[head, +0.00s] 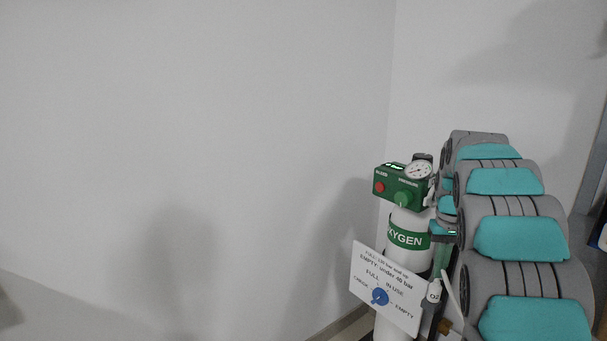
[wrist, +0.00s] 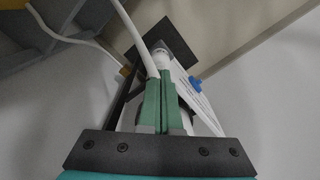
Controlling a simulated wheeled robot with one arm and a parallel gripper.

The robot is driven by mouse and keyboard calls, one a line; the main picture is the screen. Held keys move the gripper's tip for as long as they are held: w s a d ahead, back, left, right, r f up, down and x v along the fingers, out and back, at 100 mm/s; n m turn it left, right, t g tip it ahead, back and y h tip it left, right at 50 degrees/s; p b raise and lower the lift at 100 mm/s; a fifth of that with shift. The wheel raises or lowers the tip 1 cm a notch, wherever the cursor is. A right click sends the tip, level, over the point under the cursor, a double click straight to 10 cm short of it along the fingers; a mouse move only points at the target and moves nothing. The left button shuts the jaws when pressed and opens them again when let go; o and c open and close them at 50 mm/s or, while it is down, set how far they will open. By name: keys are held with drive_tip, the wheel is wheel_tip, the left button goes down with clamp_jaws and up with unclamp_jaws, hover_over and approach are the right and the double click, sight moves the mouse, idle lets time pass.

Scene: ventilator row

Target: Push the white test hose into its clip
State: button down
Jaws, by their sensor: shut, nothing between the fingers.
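The white hose (wrist: 134,35) runs from the top edge of the wrist view down to the tips of my gripper (wrist: 159,76). In the head view it shows as a thin white curve (head: 454,296) beside my arm. My gripper (head: 438,274) points down, its green fingers shut together and empty. The hose lies against or just beside the left fingertip; I cannot tell if they touch. A white fitting marked O2 (head: 434,291) is just below the fingertips, and shows in the wrist view (wrist: 162,60). I cannot make out the clip clearly; the fingers may hide it.
A white oxygen cylinder (head: 408,257) with a green valve block (head: 402,186) and gauge stands left of my gripper. A white sign (head: 367,294) with a blue knob hangs in front of it. A dark plate (wrist: 168,38) lies beyond the fingertips. A plain wall fills the left.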

sight(436, 283)
drive_tip(key=shift+f, duration=0.75)
drive_tip(key=shift+r, duration=0.1)
wheel_tip(436, 283, up, 7)
drive_tip(key=p, duration=0.2)
drive_tip(key=shift+p, duration=0.35)
idle(0.4)
drive_tip(key=s+a+g, duration=0.1)
drive_tip(key=s+a, duration=0.5)
drive_tip(key=s, duration=0.4)
drive_tip(key=s+a, duration=0.5)
drive_tip(key=s, duration=0.4)
drive_tip(key=s+a+f, duration=0.2)
drive_tip(key=s, duration=0.5)
drive_tip(key=s+a+f+n, duration=0.1)
drive_tip(key=s+a+f, duration=0.1)
drive_tip(key=s, duration=0.5)
drive_tip(key=s+a+f, duration=0.2)
drive_tip(key=s+f, duration=0.1)
drive_tip(key=s, duration=0.5)
drive_tip(key=shift+a+f+g, duration=0.2)
drive_tip(key=shift+f+g, duration=0.2)
